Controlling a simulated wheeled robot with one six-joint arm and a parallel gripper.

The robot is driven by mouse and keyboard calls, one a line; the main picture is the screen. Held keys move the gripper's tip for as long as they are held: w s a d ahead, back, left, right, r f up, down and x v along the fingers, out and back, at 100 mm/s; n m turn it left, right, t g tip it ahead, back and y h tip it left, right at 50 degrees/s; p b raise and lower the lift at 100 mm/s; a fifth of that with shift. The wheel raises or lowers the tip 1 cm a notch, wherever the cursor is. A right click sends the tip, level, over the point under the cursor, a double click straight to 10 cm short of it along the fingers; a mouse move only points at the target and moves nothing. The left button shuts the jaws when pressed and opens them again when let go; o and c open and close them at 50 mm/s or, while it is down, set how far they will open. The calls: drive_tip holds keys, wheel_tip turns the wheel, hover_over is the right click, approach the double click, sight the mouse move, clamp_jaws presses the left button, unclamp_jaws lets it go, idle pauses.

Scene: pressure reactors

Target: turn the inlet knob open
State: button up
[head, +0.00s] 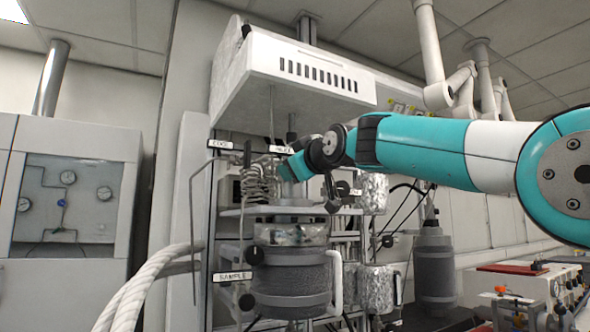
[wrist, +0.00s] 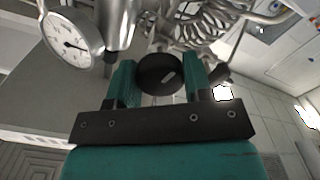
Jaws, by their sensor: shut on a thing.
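In the wrist view, a round black knob (wrist: 156,76) with a small pale mark on its face sits between the two teal fingers of my gripper (wrist: 160,72). The fingers are shut on its sides. In the head view, my gripper (head: 284,172) reaches in from the right to the reactor's upper fittings, just below a small white label (head: 281,149). The label is too small to read surely, so the picture alone does not confirm that this is the inlet knob. In the head view the held knob is hidden by the gripper and wrist.
A dial gauge (wrist: 70,38) stands close left of the fingers. Coiled metal tubing (wrist: 205,32) lies just beyond them; it also shows in the head view (head: 257,184). The reactor vessel (head: 291,280) is below, with another black knob (head: 246,301) by the SAMPLE label (head: 233,277). The hood (head: 290,80) overhangs.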

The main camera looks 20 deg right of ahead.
drive_tip(key=shift+n, duration=1.2)
drive_tip(key=o, duration=0.9)
drive_tip(key=shift+s, duration=0.1)
drive_tip(key=s+d+b, duration=0.1)
drive_tip(key=s+b, duration=0.1)
drive_tip(key=s, duration=0.3)
drive_tip(key=s+d+b, duration=0.1)
drive_tip(key=s+b, duration=0.1)
drive_tip(key=s, duration=0.4)
drive_tip(key=s+d+b, duration=0.1)
drive_tip(key=s+b, duration=0.1)
drive_tip(key=s, duration=0.4)
drive_tip(key=shift+d, duration=0.2)
